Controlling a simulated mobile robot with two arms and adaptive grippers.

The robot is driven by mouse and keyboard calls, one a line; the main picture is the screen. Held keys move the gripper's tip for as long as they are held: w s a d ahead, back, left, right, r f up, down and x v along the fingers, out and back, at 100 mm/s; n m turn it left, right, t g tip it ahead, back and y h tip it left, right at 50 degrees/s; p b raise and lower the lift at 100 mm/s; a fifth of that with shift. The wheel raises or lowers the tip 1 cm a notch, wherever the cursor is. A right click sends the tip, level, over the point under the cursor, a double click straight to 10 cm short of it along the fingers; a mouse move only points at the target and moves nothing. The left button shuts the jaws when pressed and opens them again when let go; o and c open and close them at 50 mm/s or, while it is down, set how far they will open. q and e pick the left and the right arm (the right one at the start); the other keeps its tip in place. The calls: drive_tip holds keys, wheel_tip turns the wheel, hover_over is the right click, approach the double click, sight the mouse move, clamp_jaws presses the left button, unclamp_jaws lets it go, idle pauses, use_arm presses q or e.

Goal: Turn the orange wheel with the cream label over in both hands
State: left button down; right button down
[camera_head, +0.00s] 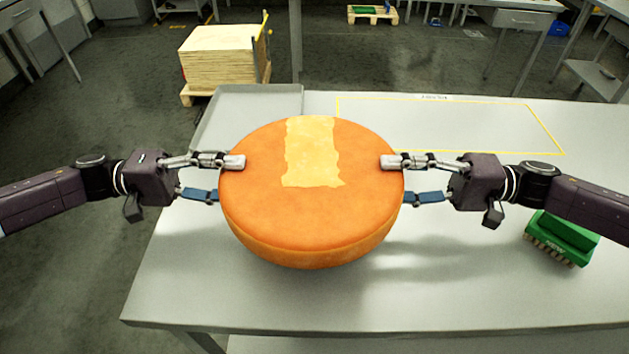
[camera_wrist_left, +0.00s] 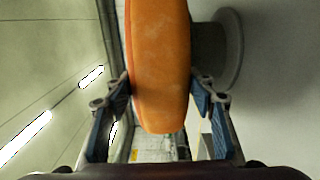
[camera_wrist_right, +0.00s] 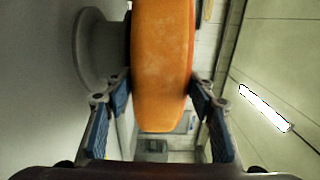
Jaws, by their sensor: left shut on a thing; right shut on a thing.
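The orange wheel (camera_head: 310,215) with a cream label (camera_head: 312,155) on its upper face is held above the table, tilted slightly so its front rim shows. My left gripper (camera_head: 222,178) is shut on its left edge, one finger on the upper face and one beneath. My right gripper (camera_head: 402,178) is shut on its right edge the same way. The wheel's rim stands between the fingers in the left wrist view (camera_wrist_left: 160,70) and in the right wrist view (camera_wrist_right: 162,70). The wheel's underside is hidden in the head view.
The pale table (camera_head: 440,290) carries a yellow outlined area (camera_head: 545,130) at the back right and a grey tray (camera_head: 245,92) behind the wheel. A green brush (camera_head: 562,238) lies at the right. A pallet of boards (camera_head: 222,58) stands on the floor beyond. The table's front is clear.

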use_arm(q)
drive_tip(key=shift+d+f, duration=0.15)
drive_tip(key=shift+d, duration=0.05)
use_arm(e)
drive_tip(key=shift+s+a+r, duration=0.15)
drive_tip(key=shift+a+r, duration=0.15)
idle(0.6)
use_arm(q)
drive_tip(key=c, duration=1.2)
unclamp_jaws()
drive_tip(key=shift+c, duration=0.2)
use_arm(e)
drive_tip(key=c, duration=1.2)
unclamp_jaws()
drive_tip(key=shift+c, duration=0.2)
use_arm(q)
drive_tip(key=o, duration=0.5)
drive_tip(key=shift+s+a, duration=0.1)
drive_tip(key=shift+s, duration=0.05)
drive_tip(key=shift+c, duration=0.2)
use_arm(e)
drive_tip(key=o, duration=0.5)
drive_tip(key=shift+d, duration=0.1)
drive_tip(key=shift+c, duration=0.2)
use_arm(q)
drive_tip(key=shift+s+a+f, duration=0.1)
drive_tip(key=shift+f, duration=0.15)
use_arm(e)
drive_tip(key=shift+d+f, duration=0.1)
drive_tip(key=shift+d, duration=0.1)
